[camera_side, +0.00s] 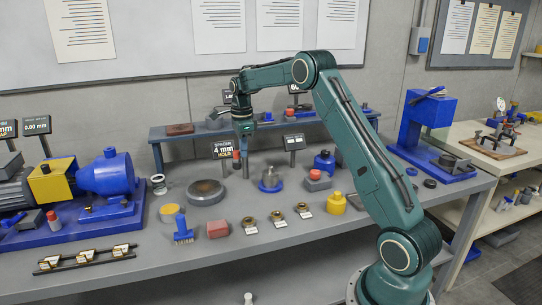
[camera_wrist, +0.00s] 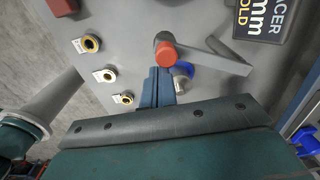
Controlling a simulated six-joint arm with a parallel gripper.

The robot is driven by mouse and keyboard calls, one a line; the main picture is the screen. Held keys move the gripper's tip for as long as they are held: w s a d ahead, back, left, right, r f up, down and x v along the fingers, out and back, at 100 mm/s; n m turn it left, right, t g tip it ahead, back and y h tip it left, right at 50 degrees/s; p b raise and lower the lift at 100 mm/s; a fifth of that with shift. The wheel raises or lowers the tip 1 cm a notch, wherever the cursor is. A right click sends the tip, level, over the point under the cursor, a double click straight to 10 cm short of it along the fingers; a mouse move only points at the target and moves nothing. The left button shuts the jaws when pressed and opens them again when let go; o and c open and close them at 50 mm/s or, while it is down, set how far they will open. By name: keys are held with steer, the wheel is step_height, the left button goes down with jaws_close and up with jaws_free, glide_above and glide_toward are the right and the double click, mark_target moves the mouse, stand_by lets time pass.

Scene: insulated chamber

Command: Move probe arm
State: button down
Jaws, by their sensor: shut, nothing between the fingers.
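A grey bar (camera_wrist: 215,58) with a red-capped knob (camera_wrist: 165,52) at one end, apparently the probe arm, lies just beyond my fingertips in the wrist view. The red knob also shows in the side view (camera_side: 236,155), beside the "SPACER 4 mm HOLD" sign (camera_side: 228,149). My gripper (camera_wrist: 158,70) has its blue fingers together and empty. The fingertips appear close to the knob, but I cannot tell whether they touch it.
Three brass rings on white tags, one of them here (camera_side: 278,218), lie on the front of the grey bench. A dark round disc (camera_side: 205,192) sits left of the knob, and a blue-based dome (camera_side: 270,180) right of it. A raised shelf (camera_side: 180,136) runs behind.

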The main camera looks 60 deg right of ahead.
step_height(320, 180, up, 5)
stand_by(0.7)
steer(key=shift+a+r, duration=0.1)
steer(key=s+a+r+n+t, duration=0.1)
steer(key=s+a+r+n, duration=0.55)
steer(key=a, duration=0.25)
steer(key=s+a+r+n+t, duration=0.2)
steer(key=s+a+r+n, duration=0.35)
steer(key=a+n, duration=0.2)
steer(key=s+a+f+n+t, duration=0.1)
steer(key=s+a+f+n, duration=0.1)
steer(key=s, duration=0.4)
steer(key=s+a+f+n, duration=0.2)
steer(key=s+a+n, duration=0.3)
steer(key=s+n, duration=0.1)
steer(key=s+a+f+n+t, duration=0.1)
steer(key=s+a+f+n, duration=0.1)
steer(key=s+n, duration=0.3)
steer(key=s+a, duration=0.1)
steer(key=s, duration=0.2)
steer(key=shift+a+t, duration=0.3)
